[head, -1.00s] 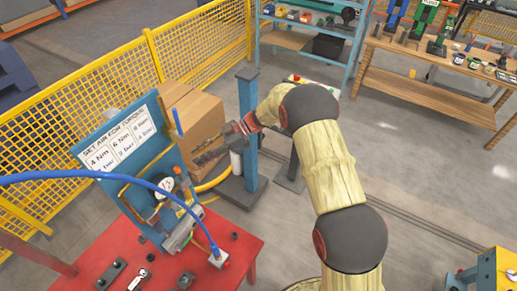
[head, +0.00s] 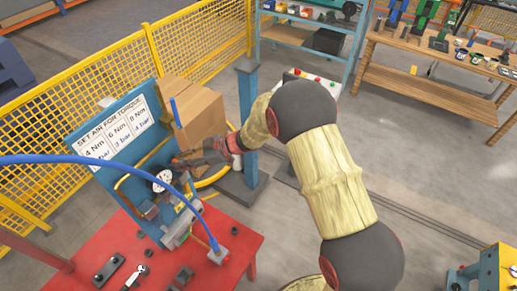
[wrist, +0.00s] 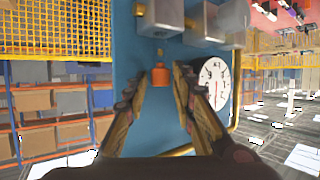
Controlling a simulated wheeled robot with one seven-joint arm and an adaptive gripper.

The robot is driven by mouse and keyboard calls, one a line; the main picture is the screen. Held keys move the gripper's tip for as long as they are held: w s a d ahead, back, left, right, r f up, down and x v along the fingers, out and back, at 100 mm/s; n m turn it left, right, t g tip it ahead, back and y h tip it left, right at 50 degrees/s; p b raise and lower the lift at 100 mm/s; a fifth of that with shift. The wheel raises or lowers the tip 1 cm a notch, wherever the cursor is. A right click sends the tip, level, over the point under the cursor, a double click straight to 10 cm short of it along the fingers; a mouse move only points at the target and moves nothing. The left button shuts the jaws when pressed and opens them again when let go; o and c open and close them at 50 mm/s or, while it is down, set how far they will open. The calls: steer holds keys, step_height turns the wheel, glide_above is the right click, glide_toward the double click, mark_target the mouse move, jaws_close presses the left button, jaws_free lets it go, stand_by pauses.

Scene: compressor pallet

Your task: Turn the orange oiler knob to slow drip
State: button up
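The orange oiler knob (wrist: 160,77) shows in the wrist view against the blue panel (wrist: 128,50), below a small brass fitting. My gripper (wrist: 158,80) is open, with one finger on each side of the knob and a visible gap on both sides. It points at the panel. In the head view my gripper (head: 184,160) is at the right side of the panel, near the round gauge (head: 163,181). I cannot make out the knob in the head view.
The gauge (wrist: 214,84) is close to the right finger in the wrist view. Grey metal units (wrist: 163,17) sit above the knob. A blue hose (head: 110,160) arcs over the red table (head: 95,250). A cardboard box (head: 200,112) and a post (head: 247,115) stand behind my gripper.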

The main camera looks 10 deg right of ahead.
steer(key=shift+s+a+f+m+t+h+b, duration=0.15)
steer(key=shift+m+t+h+b, duration=0.15)
steer(key=shift+m+t+b, duration=0.85)
steer(key=shift+s+d+m+t+h+b, duration=0.1)
steer(key=shift+s+m+t+h+b, duration=0.3)
steer(key=shift+b, duration=1.25)
steer(key=shift+w+a+f+m+t+h+b, duration=0.1)
steer(key=shift+m+t+h+b, duration=0.1)
steer(key=shift+m+t+b, duration=0.9)
steer(key=s+d+r+m+t+h+b, duration=0.1)
steer(key=d+r+m+h+b, duration=0.1)
steer(key=d, duration=0.7)
steer(key=d+r+m+t+h+b, duration=0.2)
steer(key=d+r+h, duration=0.1)
steer(key=d, duration=0.6)
steer(key=s+d+r+m+t+h+b, duration=0.1)
steer(key=d+h, duration=0.3)
steer(key=d, duration=0.5)
steer(key=shift+s+d+r+m+b, duration=0.35)
steer(key=shift+r+m+b, duration=0.2)
steer(key=shift+r+b, duration=0.15)
steer(key=shift+o, duration=0.2)
steer(key=shift+d+t, duration=0.1)
steer(key=shift+t, duration=0.15)
